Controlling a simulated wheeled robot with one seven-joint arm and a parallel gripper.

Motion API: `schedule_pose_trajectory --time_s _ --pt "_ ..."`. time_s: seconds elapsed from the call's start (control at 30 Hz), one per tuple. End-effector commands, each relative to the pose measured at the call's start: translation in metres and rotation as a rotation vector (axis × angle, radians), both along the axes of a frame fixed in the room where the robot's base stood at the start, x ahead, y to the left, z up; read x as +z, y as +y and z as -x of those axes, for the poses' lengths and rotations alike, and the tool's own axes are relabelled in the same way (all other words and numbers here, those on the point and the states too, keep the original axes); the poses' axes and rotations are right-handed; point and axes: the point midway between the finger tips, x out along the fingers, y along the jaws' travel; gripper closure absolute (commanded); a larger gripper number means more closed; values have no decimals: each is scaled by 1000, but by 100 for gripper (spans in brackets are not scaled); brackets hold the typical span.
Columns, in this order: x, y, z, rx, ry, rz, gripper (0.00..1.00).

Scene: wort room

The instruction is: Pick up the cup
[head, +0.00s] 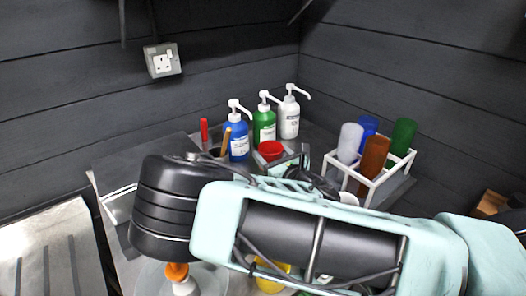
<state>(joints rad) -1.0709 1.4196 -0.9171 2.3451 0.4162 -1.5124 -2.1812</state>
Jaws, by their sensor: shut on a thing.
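My arm crosses the front of the head view and hides much of the worktop. My gripper (327,188) shows only in part, as dark pieces behind the arm's upper edge; its fingertips are not clear. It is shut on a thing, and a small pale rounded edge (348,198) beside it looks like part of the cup. The rest of the cup is hidden behind my arm. I cannot tell whether it touches the worktop.
Blue (239,138), green (264,124) and white (289,116) pump bottles stand at the back. A red-topped thing (270,150) is in front of them. A white rack (372,183) at right holds several coloured bottles. An orange-and-white thing (178,275) and a yellow thing (270,272) are near the front.

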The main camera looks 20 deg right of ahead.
Motion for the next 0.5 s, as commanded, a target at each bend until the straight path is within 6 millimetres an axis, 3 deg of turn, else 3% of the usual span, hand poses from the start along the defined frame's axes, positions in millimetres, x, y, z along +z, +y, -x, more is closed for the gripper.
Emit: schedule_pose_trajectory --time_s 0.5 --pt "3 -22 65 -1 3 2 63"
